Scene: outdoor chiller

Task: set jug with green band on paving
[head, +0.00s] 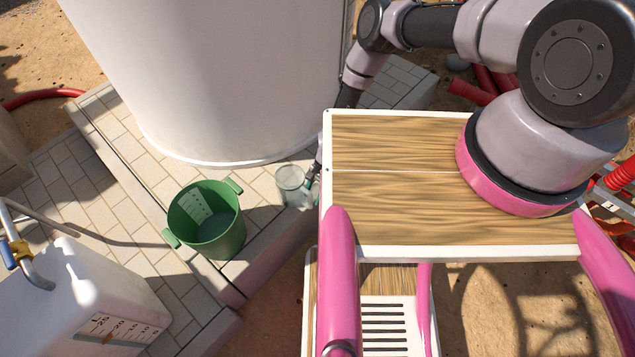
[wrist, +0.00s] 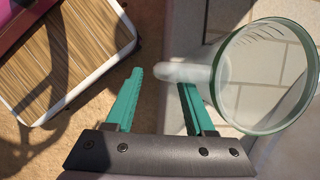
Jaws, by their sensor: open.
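The jug (head: 291,184) is clear, with a greenish rim that shows in the wrist view (wrist: 262,85). In the head view it appears upright on the pale paving (head: 262,177), near the paving's edge and beside my own deck. Its pale handle (wrist: 188,73) points left in the wrist view, towards the space between my fingertips. My gripper (wrist: 161,77) is open, with one teal finger on each side of the handle's end. I cannot tell whether either finger touches it. In the head view my gripper (head: 312,178) is small and partly hidden at the jug's right.
A green two-handled tub (head: 222,235) stands left of the jug. A large white tank (head: 220,80) rises behind them. A white container with a scale (head: 80,290) is at lower left. Red hoses (head: 475,90) lie at the right. Bare paving (head: 130,215) shows left of the tub.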

